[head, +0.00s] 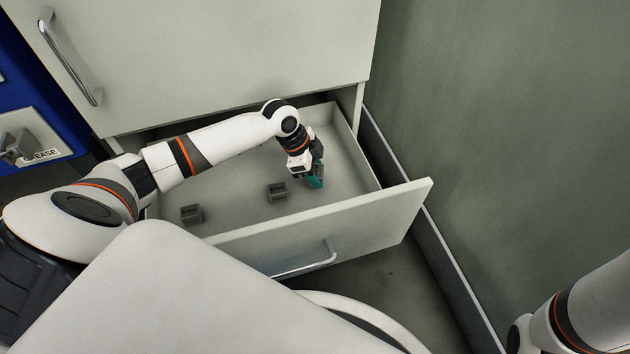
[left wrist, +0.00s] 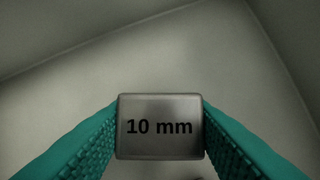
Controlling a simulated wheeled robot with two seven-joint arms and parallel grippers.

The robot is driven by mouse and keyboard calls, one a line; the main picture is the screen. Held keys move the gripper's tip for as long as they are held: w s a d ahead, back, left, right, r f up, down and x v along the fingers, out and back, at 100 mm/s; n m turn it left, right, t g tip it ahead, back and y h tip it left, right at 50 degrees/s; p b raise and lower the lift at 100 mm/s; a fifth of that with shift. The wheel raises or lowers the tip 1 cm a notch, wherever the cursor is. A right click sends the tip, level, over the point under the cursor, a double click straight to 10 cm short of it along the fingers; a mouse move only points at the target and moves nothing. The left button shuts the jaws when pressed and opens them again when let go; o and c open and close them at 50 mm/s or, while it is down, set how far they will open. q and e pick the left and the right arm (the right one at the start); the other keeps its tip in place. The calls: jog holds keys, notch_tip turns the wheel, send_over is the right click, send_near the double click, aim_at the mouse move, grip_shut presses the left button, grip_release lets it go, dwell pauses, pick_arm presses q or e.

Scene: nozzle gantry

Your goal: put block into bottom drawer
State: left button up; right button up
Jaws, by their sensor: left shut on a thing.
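The bottom drawer (head: 350,222) is pulled open below the grey cabinet. My left gripper (head: 316,181) is inside the drawer's outline, toward its right end. In the left wrist view its teal ribbed fingers are shut on a metal block (left wrist: 160,127) marked "10 mm". The drawer floor shows behind the block; I cannot tell whether the block touches it. In the head view the held block is mostly hidden by the gripper. Two other small grey blocks lie on the drawer floor, one near the middle (head: 277,192) and one at the left (head: 192,214). My right gripper is out of view.
The closed cabinet front (head: 230,60) with a metal handle (head: 70,55) stands above the drawer. A green-grey wall (head: 500,130) rises to the right. A blue panel (head: 30,90) is at the left. The drawer's right end around the gripper is clear.

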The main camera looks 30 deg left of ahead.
pick_arm(q)
notch_tip(320, 180, down, 3)
jog(key=shift+f+b, duration=0.15)
jog(key=shift+b, duration=1)
jog(key=o, duration=1.4)
